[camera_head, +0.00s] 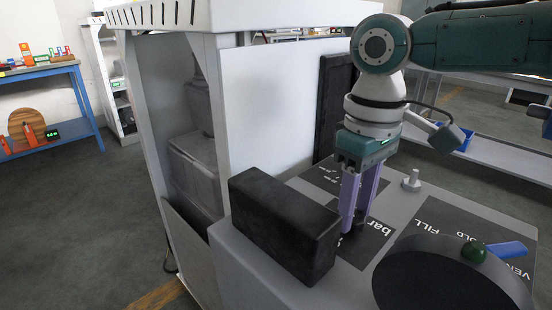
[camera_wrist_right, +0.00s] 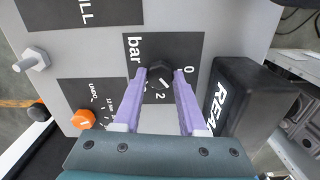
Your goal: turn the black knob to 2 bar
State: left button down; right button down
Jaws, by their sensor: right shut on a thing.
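The black knob (camera_wrist_right: 159,79) sits on a dark label plate (camera_wrist_right: 134,88) marked "bar", with a "0" and a "2" printed beside the knob. A small light mark shows on the knob, but I cannot read exactly where it points. My right gripper (camera_wrist_right: 160,76) is shut on the knob, one purple fingertip on each side. In the head view my right gripper (camera_head: 355,228) reaches down to the "bar" plate (camera_head: 375,238), and its fingers mostly hide the knob. My left gripper is not in view.
A black block (camera_head: 285,226) stands close left of the gripper. A metal peg (camera_head: 411,181) stands behind.

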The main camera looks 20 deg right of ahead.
jog(key=m+p, duration=0.1)
jog(key=p, duration=0.1)
jog(key=m+p, duration=0.1)
jog(key=p, duration=0.1)
jog(key=shift+r, duration=0.3)
jog(key=m+p, duration=0.2)
jog(key=m, duration=0.1)
jog(key=shift+f, duration=0.15)
pick_arm(q)
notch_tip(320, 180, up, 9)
jog(key=p, duration=0.1)
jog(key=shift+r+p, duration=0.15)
jog(key=shift+p, duration=0.15)
pick_arm(e)
jog(key=shift+f+m, duration=0.15)
jog(key=shift+m, duration=1.05)
jog(key=shift+c, duration=2.3)
grip_release()
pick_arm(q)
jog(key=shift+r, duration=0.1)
